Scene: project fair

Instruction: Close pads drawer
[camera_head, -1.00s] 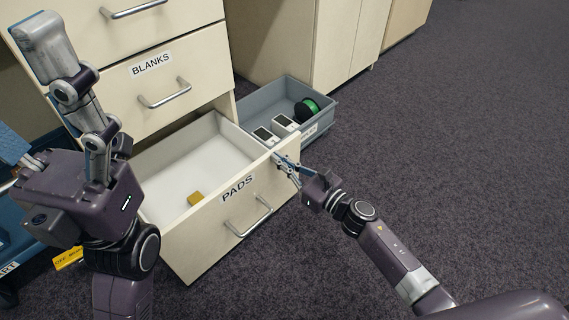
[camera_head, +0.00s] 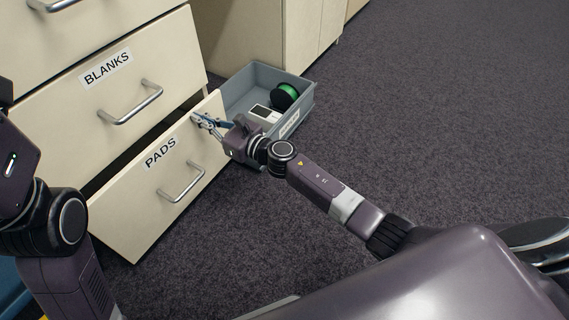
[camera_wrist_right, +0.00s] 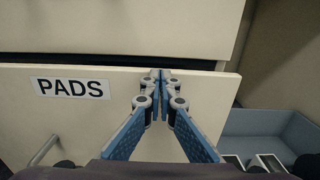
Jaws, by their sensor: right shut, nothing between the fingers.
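The pads drawer (camera_head: 138,205) is the cream bottom drawer, with a "PADS" label and a metal bar handle (camera_head: 182,182). A narrow dark gap shows above its front, so it stands slightly out from the cabinet. My right gripper (camera_head: 197,119) is shut and empty, its fingertips at the upper right part of the drawer front. In the right wrist view the shut fingertips (camera_wrist_right: 160,74) are at the drawer front's top edge, right of the label; I cannot tell whether they press on it. My left arm shows at the left edge, but its gripper is out of view.
The blanks drawer (camera_head: 85,110) above is shut. A grey bin (camera_head: 303,100) with a green spool (camera_head: 285,96) and a white device (camera_head: 265,113) stands on the floor right of the drawer, close to my right gripper. Dark carpet (camera_head: 440,110) lies clear to the right.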

